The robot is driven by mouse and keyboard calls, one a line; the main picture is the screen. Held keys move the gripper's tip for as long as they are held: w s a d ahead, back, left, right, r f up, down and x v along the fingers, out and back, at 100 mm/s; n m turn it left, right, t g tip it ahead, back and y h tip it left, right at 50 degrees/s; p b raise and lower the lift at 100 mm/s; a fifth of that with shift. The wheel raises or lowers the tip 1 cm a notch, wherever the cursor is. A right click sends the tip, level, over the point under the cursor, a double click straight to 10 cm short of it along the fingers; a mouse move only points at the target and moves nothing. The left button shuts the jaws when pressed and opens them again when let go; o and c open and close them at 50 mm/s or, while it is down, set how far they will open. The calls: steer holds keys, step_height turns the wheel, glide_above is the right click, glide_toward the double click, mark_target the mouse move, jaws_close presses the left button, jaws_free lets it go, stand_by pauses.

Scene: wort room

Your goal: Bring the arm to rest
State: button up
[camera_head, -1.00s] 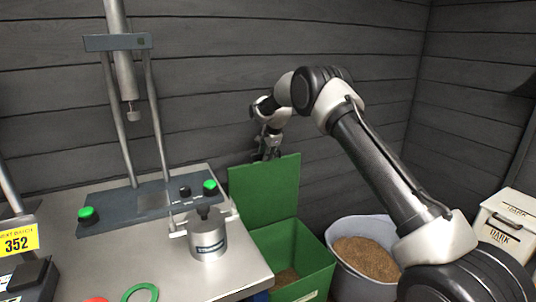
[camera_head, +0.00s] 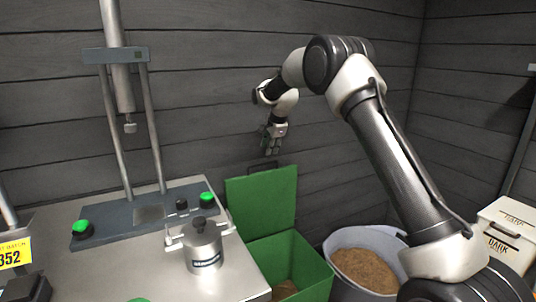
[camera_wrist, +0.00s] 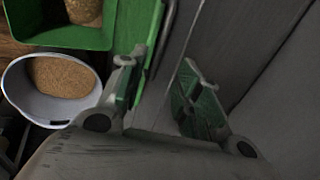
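My gripper (camera_head: 272,147) is raised near the dark plank wall, just above the upright green lid in the head view. Its fingers point down. In the wrist view my gripper (camera_wrist: 163,92) shows its two green-padded fingers wide apart, with nothing between them but grey wall behind. My arm is bent, with its elbow high at the upper middle of the head view.
A green bin (camera_head: 300,265) with its lid (camera_head: 262,198) open stands beside the steel table (camera_head: 120,265). A grey tub (camera_head: 345,240) of grain is to its right. A metal canister (camera_head: 203,248) and a press stand (camera_head: 140,210) are on the table. A white box (camera_head: 505,235) is far right.

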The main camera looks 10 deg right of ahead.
steer(key=shift+s+r, duration=0.1)
steer(key=shift+r, duration=0.1)
